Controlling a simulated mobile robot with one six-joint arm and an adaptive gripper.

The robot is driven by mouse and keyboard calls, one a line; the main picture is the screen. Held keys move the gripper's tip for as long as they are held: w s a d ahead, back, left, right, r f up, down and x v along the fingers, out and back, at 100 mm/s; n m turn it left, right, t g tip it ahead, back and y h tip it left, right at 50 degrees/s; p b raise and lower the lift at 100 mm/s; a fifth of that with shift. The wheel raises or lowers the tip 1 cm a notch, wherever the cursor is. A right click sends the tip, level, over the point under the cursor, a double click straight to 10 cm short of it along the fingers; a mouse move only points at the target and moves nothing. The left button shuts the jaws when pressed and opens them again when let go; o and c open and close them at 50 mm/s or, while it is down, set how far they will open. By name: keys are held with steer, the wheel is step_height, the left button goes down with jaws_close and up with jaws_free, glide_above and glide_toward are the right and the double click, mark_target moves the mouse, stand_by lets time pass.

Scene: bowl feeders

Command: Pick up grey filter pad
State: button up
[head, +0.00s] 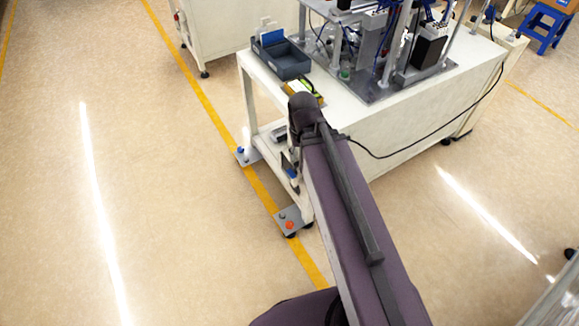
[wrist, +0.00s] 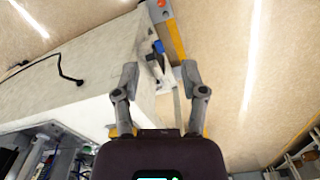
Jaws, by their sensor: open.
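I cannot make out a grey filter pad for sure in either view. My gripper (wrist: 160,75) is open in the wrist view, with its two grey fingers apart and nothing between them. It hangs beside the white machine table (wrist: 75,95), near its edge, with the floor and a table foot beyond the fingers. In the head view my arm reaches to the table's front left corner, and its end hides part of that corner. The gripper fingers cannot be clearly made out there.
A dark grey bin (head: 290,68) with a blue card stands at the table's back left. A yellow-and-dark device (head: 305,91) lies beside it. Machinery with posts and a black box (head: 430,48) fills the table's right part. A black cable (head: 420,142) hangs over the side. Floor at left is clear.

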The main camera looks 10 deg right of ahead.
steer(key=o, duration=0.3)
steer(key=shift+f, duration=0.1)
steer(key=shift+o, duration=0.7)
steer(key=shift+w+f+b, duration=0.15)
steer(key=shift+f+b, duration=0.05)
steer(key=shift+b, duration=0.1)
steer(key=n+t+h+b, duration=0.3)
steer(key=n+h+b, duration=0.8)
steer(key=n+b, duration=1.6)
glide_toward(288, 155)
steer(key=s+a+m+b, duration=0.2)
steer(key=m+b, duration=0.4)
steer(key=shift+w+a+r+n+t+h+b, duration=0.3)
steer(key=shift+w+a+t+b, duration=0.1)
steer(key=shift+b, duration=0.1)
steer(key=shift+d+f, duration=0.1)
steer(key=b+x, duration=0.4)
steer(key=x, duration=0.3)
steer(key=shift+w+d+f, duration=0.15)
steer(key=shift+d+f, duration=0.15)
steer(key=shift+w+d, duration=0.1)
steer(key=shift+d, duration=0.25)
